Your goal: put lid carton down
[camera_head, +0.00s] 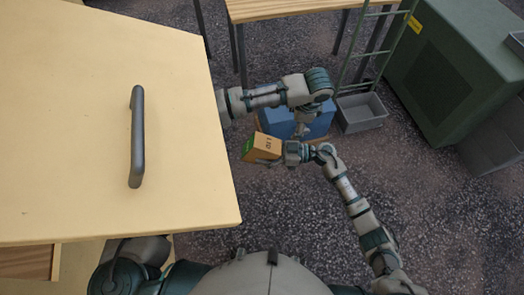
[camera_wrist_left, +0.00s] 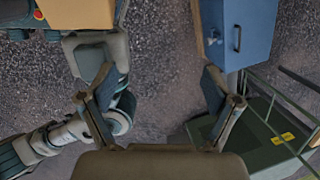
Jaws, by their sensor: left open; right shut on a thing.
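The lid carton (camera_head: 266,142) is a small orange-brown box with dark lettering and a green end. It is held in the air, tilted, right of the big cream panel. My right gripper (camera_head: 284,152) is shut on it from the right. The carton also shows at the top left of the left wrist view (camera_wrist_left: 78,13), cut by the frame edge. My left gripper (camera_head: 302,131) is just above and right of the carton in the head view. Its fingers are apart with nothing between them in the left wrist view (camera_wrist_left: 158,76).
A cream panel (camera_head: 70,100) with a dark handle (camera_head: 137,137) fills the left. A blue box (camera_head: 283,122) stands behind my grippers. A grey bin (camera_head: 362,113), a green rack (camera_head: 376,45) and a green cabinet (camera_head: 445,70) are at upper right. A wooden table (camera_head: 290,9) is at the back.

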